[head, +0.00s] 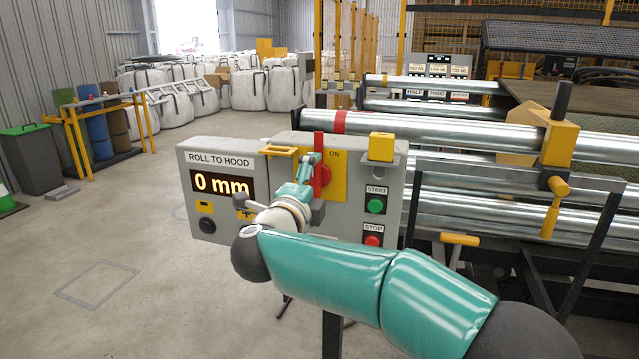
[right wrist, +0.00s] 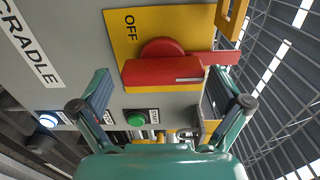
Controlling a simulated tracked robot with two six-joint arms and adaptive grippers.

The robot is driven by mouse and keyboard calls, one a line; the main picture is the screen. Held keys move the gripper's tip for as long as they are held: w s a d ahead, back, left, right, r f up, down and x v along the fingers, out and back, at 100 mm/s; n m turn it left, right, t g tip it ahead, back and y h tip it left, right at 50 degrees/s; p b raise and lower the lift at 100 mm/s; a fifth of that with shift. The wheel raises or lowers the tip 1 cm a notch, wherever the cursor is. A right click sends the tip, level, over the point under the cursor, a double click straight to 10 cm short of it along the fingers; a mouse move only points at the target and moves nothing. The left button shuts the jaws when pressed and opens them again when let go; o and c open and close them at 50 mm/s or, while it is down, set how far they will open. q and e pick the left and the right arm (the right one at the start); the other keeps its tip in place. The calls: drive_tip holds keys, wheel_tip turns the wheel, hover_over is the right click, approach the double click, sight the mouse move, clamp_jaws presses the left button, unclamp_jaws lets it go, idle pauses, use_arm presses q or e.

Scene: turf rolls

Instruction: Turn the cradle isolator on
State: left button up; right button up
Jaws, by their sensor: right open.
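The cradle isolator is a red rotary handle (head: 319,150) on a yellow plate (head: 338,188) on the grey control box, marked ON at upper right. In the head view the handle stands upright. In the right wrist view the red handle (right wrist: 162,72) lies across the yellow plate (right wrist: 120,45), with OFF at upper left; ON is hidden there. My right gripper (head: 309,172) is in front of the plate. In the right wrist view its open fingers (right wrist: 158,90) are spread on either side below the handle; I cannot tell if they touch it. My left gripper is not in view.
Green START (head: 376,205) and red STOP (head: 373,241) buttons sit right of the plate. A display (head: 222,184) reads 0 mm at left. A yellow block (head: 382,147) tops the box. Steel rollers (head: 440,135) stand behind it; open floor lies left.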

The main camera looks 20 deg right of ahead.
drive_tip(key=v, duration=1)
drive_tip(key=shift+s+a, duration=0.25)
drive_tip(key=shift+s, duration=0.05)
drive_tip(key=shift+f, duration=0.15)
